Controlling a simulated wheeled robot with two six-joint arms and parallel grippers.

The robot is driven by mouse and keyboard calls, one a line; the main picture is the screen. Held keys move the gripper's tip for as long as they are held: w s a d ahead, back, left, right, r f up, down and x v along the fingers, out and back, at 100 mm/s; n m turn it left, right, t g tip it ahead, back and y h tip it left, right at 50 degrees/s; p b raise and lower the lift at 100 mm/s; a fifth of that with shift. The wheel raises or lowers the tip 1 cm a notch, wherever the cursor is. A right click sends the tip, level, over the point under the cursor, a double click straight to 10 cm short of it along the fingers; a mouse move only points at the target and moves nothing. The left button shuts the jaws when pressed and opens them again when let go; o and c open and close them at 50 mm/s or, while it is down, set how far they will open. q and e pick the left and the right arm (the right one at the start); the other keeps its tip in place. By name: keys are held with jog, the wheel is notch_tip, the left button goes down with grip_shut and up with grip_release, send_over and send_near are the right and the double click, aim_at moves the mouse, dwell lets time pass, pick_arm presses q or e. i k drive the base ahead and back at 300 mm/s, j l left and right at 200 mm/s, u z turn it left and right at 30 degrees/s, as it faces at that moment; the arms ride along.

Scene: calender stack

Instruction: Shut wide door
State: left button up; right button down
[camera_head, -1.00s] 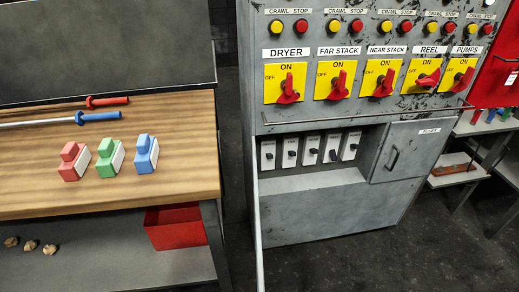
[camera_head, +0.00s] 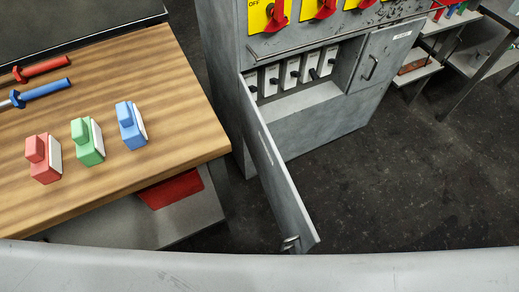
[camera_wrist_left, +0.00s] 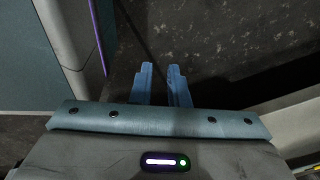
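The wide door (camera_head: 272,165) is a thin grey panel hinged at the left side of the lower opening in the grey cabinet (camera_head: 330,120). It stands open, swung outward toward me, with a small metal handle (camera_head: 290,243) near its free lower end. Behind it, the opening shows several white switch units (camera_head: 292,73). My left gripper (camera_wrist_left: 160,70) shows only in the left wrist view. Its two blue fingers are slightly apart with nothing between them, over dark floor. The door is not clearly recognisable there. My right gripper is in neither current view.
A wooden bench (camera_head: 110,160) at left holds red, green and blue blocks and two rods. A red bin (camera_head: 172,188) sits on the shelf below. The small cabinet door (camera_head: 385,55) is shut. Dark floor (camera_head: 400,185) is clear right of the wide door.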

aim_at(300, 236)
jog(key=k+j+z, duration=0.35)
jog(key=j, duration=0.3)
jog(key=k+j+z, duration=0.3)
jog(key=j, duration=0.25)
jog(key=k+j+z, duration=0.35)
jog(key=i+l, duration=0.2)
jog(key=i+u, duration=0.05)
jog(key=i, duration=0.1)
